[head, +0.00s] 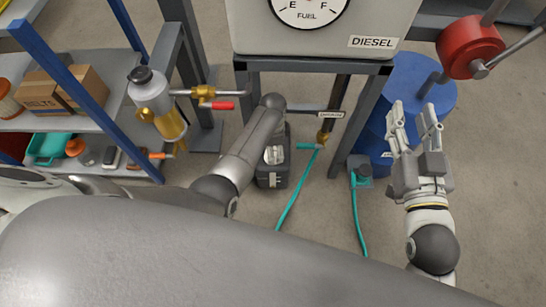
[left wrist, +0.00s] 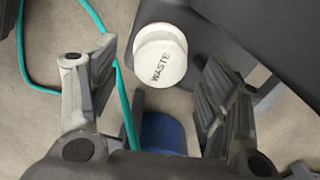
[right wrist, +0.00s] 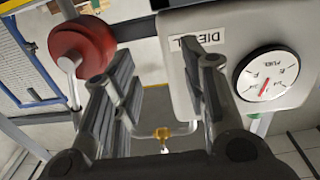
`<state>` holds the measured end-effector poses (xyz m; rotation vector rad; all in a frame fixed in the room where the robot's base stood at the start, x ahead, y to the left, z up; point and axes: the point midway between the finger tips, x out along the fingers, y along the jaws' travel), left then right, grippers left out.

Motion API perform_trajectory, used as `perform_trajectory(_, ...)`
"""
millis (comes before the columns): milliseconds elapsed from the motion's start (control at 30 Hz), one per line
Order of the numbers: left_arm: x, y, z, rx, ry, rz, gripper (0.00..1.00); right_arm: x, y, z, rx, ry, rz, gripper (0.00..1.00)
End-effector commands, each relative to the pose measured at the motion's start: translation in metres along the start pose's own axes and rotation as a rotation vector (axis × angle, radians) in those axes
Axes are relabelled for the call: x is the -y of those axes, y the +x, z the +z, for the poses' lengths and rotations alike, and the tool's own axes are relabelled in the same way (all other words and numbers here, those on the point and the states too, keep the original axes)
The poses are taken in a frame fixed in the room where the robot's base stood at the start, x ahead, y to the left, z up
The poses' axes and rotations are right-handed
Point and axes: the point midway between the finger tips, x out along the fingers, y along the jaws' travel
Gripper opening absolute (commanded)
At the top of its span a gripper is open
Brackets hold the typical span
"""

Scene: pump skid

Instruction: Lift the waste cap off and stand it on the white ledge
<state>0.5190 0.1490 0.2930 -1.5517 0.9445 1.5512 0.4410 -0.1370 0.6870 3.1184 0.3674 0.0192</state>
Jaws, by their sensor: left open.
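The waste cap (left wrist: 160,56) is white and round, with WASTE printed on it. In the left wrist view it shows between the spread fingers of my left gripper (left wrist: 158,78), next to a dark surface. The fingers are open, with a gap on each side of the cap, and hold nothing. In the head view my left forearm reaches down towards a dark container (head: 272,178) and hides most of that area. I cannot make out the white ledge for certain. My right gripper (head: 413,118) is open and empty, raised near the blue drum (head: 415,85).
A shelf (head: 95,122) with boxes and tools stands at the left, beside a yellow-and-grey filter unit (head: 150,90). The fuel gauge panel (head: 355,42) and its frame are ahead. A red cylinder (head: 468,48) is at the upper right. Teal hoses (head: 297,193) cross the floor.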

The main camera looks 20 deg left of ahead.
Motion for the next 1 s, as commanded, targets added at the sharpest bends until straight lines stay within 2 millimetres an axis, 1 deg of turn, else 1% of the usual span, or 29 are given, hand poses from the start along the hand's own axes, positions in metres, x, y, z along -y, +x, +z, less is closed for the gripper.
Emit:
perform_trajectory(33, 0.000, 0.004, 0.000, 0.000, 0.000, 0.000, 0.71, 0.001, 0.001, -0.006, -0.043, 0.001, -0.003, 0.40)
perform_trajectory(200, 0.000, 0.013, 0.000, 0.000, 0.001, 0.001, 0.71, 0.005, 0.000, -0.033, -0.189, 0.005, -0.010, 0.40)
perform_trajectory(400, 0.000, 0.024, 0.000, 0.000, 0.001, 0.001, 0.71, 0.008, -0.006, -0.062, -0.355, 0.010, -0.019, 0.40)
perform_trajectory(500, 0.000, 0.027, 0.000, 0.000, 0.001, 0.000, 0.71, 0.010, -0.010, -0.073, -0.416, 0.012, -0.022, 0.40)
perform_trajectory(633, 0.000, 0.029, 0.000, 0.000, 0.001, 0.000, 0.71, 0.011, -0.014, -0.080, -0.458, 0.014, -0.024, 0.40)
perform_trajectory(867, 0.000, 0.029, 0.000, 0.000, 0.001, 0.000, 0.71, 0.011, -0.014, -0.082, -0.466, 0.014, -0.025, 0.40)
perform_trajectory(900, 0.000, 0.029, 0.000, 0.000, 0.001, 0.000, 0.69, 0.011, -0.014, -0.082, -0.465, 0.014, -0.025, 0.40)
perform_trajectory(1000, 0.000, 0.029, 0.000, 0.000, 0.001, 0.000, 0.56, 0.011, -0.014, -0.082, -0.464, 0.014, -0.025, 0.40)
